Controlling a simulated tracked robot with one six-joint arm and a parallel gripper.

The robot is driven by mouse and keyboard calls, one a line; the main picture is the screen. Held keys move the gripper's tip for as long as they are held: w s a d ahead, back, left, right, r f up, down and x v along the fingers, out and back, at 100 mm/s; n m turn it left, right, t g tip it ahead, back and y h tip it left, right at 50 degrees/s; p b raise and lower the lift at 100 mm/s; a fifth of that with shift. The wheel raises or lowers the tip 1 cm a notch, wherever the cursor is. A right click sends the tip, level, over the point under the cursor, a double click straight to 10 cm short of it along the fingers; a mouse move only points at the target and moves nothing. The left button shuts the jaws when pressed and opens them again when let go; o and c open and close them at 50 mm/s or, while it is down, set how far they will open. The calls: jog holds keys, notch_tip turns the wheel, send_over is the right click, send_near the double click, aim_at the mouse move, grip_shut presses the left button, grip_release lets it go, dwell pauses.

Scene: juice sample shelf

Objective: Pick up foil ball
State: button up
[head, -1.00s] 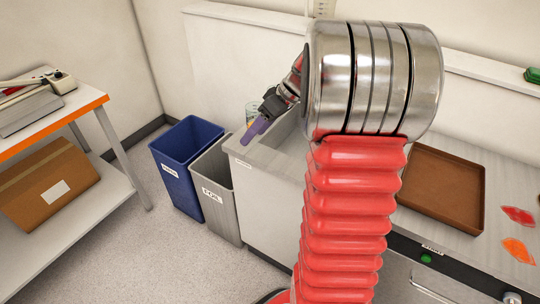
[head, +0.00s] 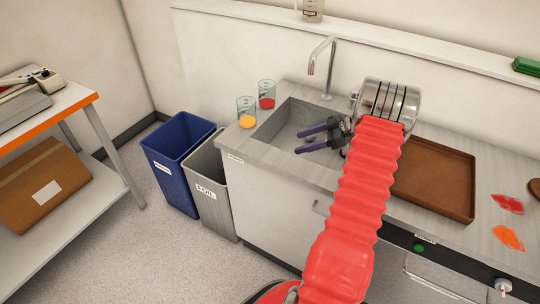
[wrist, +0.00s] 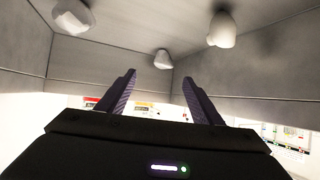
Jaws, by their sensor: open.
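My gripper (head: 301,141) is open, its two purple fingers spread over the grey sink (head: 270,124) in the head view. In the wrist view the open fingers (wrist: 158,76) have nothing between them. Three pale lumps show on the grey surface there: a faceted lump (wrist: 162,59) just beyond and between the fingertips, a crumpled-looking lump (wrist: 72,16) at upper left, and a smoother white lump (wrist: 222,29) at upper right. I cannot tell for sure which is the foil ball. No lump can be made out in the head view.
Beakers with yellow (head: 246,113) and red (head: 266,95) contents stand left of the sink. A faucet (head: 320,68) rises behind it. A brown tray (head: 436,178) lies to the right. Blue (head: 180,160) and grey (head: 212,185) bins stand left of the counter. Sink walls surround the fingers.

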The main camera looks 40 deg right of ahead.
jog(key=shift+s+f, duration=0.25)
jog(key=shift+f, duration=0.05)
jog(key=shift+a, duration=0.1)
jog(key=shift+x, duration=3.35)
jog(key=shift+a, duration=0.1)
jog(key=shift+a+x, duration=0.2)
jog(key=shift+x, duration=2.35)
jog(key=shift+r, duration=0.2)
jog(key=c, duration=1.1)
